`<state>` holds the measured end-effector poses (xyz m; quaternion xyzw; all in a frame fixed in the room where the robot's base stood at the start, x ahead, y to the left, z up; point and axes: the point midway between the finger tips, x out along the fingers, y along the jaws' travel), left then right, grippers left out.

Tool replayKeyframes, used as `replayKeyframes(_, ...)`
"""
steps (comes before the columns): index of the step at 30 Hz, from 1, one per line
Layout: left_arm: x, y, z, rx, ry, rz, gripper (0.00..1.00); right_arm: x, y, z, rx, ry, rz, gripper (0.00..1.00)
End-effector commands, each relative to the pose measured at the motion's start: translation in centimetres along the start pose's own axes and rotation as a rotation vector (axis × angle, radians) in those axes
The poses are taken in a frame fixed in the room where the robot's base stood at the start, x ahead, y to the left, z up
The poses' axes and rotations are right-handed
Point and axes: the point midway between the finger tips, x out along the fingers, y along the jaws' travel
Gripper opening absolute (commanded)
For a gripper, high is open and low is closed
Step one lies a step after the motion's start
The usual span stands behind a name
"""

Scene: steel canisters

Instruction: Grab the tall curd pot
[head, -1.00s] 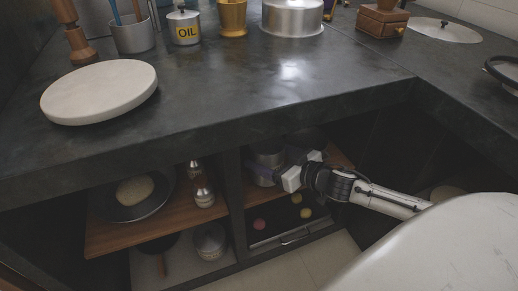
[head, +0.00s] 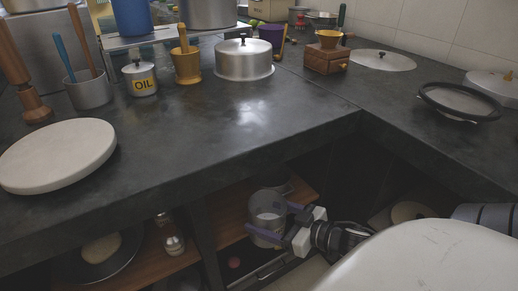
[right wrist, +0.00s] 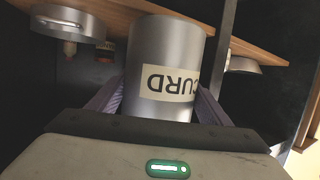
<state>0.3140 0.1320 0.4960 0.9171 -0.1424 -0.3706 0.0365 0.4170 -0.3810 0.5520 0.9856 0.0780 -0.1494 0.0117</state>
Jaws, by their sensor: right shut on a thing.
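The tall curd pot (head: 268,204) is a steel cylinder at the shelf under the counter in the head view. My right gripper (head: 272,224) is shut on it, with one finger on each side. In the right wrist view the pot (right wrist: 168,60) fills the middle, and its pale CURD label appears upside down between the fingers. The pot's lower part is partly hidden by the gripper in the head view. I cannot tell whether it touches the shelf. My left gripper is not in view.
The wooden shelf (head: 232,209) and the counter (head: 190,150) overhead bound the space around the pot. A steel shaker (head: 170,235) and a dark pan (head: 112,265) stand in the neighbouring bay. A round white board (head: 55,155) and an OIL pot (head: 140,80) are on the counter.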

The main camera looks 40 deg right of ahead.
Motion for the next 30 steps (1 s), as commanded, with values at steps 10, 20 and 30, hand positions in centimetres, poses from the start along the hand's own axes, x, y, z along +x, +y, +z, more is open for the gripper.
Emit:
replayKeyframes(10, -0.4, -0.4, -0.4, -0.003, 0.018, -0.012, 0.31, -1.4, 0.0, 0.1, 0.000, 0.005, -0.001, 0.34)
replayKeyframes(20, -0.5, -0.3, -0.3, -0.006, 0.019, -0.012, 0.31, -1.6, 0.0, 0.2, -0.001, 0.005, -0.001, 0.34)
replayKeyframes(30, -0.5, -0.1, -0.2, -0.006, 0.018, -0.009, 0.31, -1.6, 0.0, 0.2, 0.000, 0.005, -0.001, 0.34)
